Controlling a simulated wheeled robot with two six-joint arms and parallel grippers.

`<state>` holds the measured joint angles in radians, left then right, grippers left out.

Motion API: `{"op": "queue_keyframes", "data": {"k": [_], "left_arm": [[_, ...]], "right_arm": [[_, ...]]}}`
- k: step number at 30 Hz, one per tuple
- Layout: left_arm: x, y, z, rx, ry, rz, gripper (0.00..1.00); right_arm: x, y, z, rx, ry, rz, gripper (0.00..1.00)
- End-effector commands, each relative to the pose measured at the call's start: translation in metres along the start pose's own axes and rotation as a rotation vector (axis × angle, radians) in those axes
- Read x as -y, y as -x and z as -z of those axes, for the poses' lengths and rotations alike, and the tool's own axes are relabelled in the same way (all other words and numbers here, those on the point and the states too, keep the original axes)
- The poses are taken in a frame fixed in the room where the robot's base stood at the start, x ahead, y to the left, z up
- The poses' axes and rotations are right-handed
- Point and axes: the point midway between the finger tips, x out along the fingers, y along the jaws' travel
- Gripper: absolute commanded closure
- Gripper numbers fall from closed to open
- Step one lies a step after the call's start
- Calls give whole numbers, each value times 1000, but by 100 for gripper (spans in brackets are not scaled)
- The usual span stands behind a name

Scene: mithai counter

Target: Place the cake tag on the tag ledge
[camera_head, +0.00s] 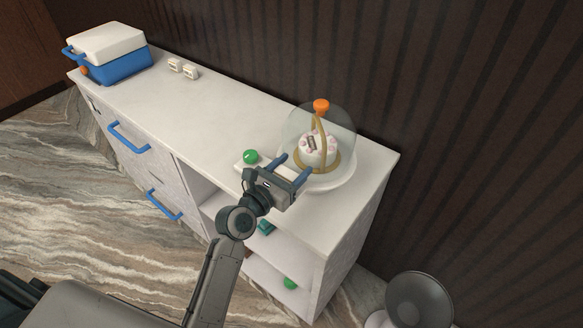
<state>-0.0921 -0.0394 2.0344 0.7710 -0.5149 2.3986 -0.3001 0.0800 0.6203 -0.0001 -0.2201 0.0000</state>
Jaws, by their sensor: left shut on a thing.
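My left gripper (294,164) is over the right part of the white counter, just in front of the cake stand. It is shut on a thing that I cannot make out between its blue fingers. A clear dome (292,128) with an orange knob covers a small white and pink cake (318,154). A small dark piece (311,143) shows at the cake, and I cannot tell whether it is a tag. Two small white blocks (182,69) stand at the back left. I cannot single out the tag ledge. My right gripper is not in view.
A green ball (251,156) sits left of the gripper, by a white raised strip. A blue and white cooler (112,58) stands at the far left of the counter (215,110). The counter's middle is clear. A round grey bin (417,300) stands on the floor at right.

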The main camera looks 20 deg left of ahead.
Motion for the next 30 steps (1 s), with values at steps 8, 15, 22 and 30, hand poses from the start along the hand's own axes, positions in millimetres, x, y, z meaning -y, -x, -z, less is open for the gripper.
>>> {"op": "queue_keyframes", "data": {"k": [8,15,22,30], "left_arm": [[0,0,3,-1,-1,0,21],[0,0,2,0,-1,0,21],[0,19,2,-2,-3,0,21],[0,77,2,-5,-5,1,21]], "right_arm": [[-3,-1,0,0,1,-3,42],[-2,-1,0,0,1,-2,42],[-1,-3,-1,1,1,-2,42],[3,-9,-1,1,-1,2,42]]}}
